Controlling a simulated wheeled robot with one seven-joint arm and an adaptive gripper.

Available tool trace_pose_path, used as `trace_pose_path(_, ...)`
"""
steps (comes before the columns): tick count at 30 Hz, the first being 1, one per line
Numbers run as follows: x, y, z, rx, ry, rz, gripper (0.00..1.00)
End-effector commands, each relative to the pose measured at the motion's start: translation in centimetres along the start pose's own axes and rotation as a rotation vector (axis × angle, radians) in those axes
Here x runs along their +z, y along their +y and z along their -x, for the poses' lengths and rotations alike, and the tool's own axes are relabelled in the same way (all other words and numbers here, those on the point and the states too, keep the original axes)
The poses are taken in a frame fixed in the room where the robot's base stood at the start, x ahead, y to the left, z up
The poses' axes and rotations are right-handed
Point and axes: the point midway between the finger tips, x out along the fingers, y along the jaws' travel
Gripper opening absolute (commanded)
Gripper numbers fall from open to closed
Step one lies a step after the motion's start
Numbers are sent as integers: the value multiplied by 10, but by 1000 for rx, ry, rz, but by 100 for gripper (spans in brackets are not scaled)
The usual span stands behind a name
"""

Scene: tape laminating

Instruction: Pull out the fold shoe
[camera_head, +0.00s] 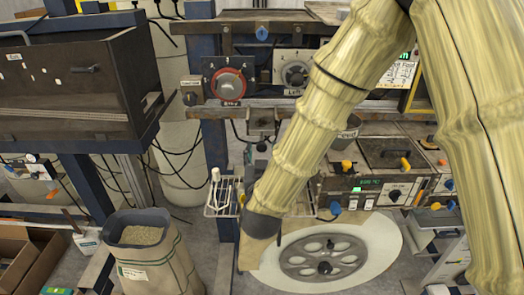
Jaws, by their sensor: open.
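My arm, in a loose pale yellow sleeve, reaches down from the upper right to the middle of the view. My gripper (256,252) is at its lower end, below a dark cuff, beside the left edge of the large pale disc (381,250) with a grey spoked hub (325,258). It is open; its fingertips are hard to make out, and I see nothing held in it. I cannot pick out the fold shoe with certainty; the arm hides part of the machine behind it.
A white wire basket (222,196) with tools hangs just left of my gripper. A control box (365,190) with knobs stands behind the disc. An open sack of granules (145,250) stands lower left, near a cardboard box (28,262). A dark cabinet (65,90) fills the upper left.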

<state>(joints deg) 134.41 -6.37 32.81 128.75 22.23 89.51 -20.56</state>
Motion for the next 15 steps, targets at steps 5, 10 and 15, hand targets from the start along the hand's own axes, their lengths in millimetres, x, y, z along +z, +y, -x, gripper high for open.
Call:
trace_pose_path(5,0,-1,32,-3,-1,0,49)
trace_pose_path(10,0,-1,64,-3,-2,1,49)
trace_pose_path(15,0,0,87,-2,-1,0,49)
